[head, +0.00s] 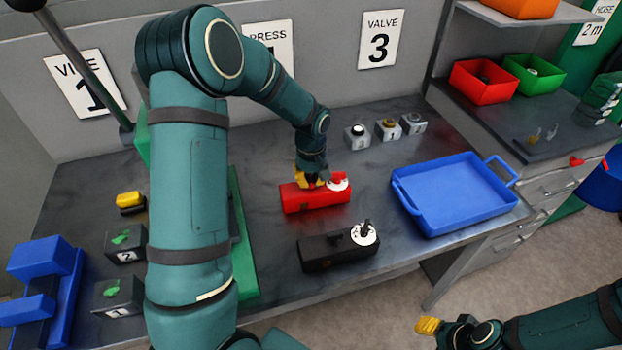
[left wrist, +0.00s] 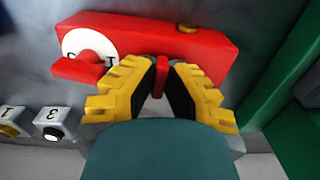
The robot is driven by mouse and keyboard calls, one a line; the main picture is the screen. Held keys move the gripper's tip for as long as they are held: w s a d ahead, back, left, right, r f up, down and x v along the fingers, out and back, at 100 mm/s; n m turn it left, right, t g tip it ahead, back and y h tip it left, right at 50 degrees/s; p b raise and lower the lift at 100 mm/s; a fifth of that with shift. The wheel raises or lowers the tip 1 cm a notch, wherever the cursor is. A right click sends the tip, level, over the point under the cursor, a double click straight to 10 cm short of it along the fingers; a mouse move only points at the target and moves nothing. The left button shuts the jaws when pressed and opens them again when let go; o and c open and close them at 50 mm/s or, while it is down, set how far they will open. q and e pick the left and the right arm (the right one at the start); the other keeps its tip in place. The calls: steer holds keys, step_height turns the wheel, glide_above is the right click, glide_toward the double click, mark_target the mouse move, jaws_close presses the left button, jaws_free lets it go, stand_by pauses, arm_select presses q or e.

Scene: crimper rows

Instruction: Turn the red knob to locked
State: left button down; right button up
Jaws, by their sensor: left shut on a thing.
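A red box (head: 315,199) sits on the table, with a white dial (head: 340,186) and red knob (head: 338,178) at its right end. In the left wrist view the red knob (left wrist: 88,67) lies across the white dial (left wrist: 85,47); its letters are partly covered. My left gripper (head: 311,181) points down at the box, left of the dial in the head view. In the wrist view my left gripper (left wrist: 162,70) is shut on a small red upright piece (left wrist: 162,78) of the box, apart from the knob. My right gripper (head: 428,326) is over the floor, its opening unclear.
A black box (head: 320,256) with a similar dial (head: 365,233) stands in front. A blue tray (head: 455,198) is to the right. Several small grey blocks with buttons (head: 388,129) stand behind. A green plate (head: 243,240) is at left, partly hidden by my left arm.

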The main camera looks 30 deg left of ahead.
arm_select(q)
steer(key=m, duration=0.4)
steer(key=shift+s+a+m, duration=0.1)
steer(key=shift+m, duration=0.2)
steer(key=m, duration=0.4)
steer(key=shift+m, duration=0.3)
steer(key=m, duration=0.4)
steer(key=shift+a, duration=0.15)
steer(key=shift+f+m+p, duration=0.1)
steer(key=shift+m+p, duration=0.3)
steer(key=shift+m, duration=1.8)
steer(key=c, duration=1)
jaws_free()
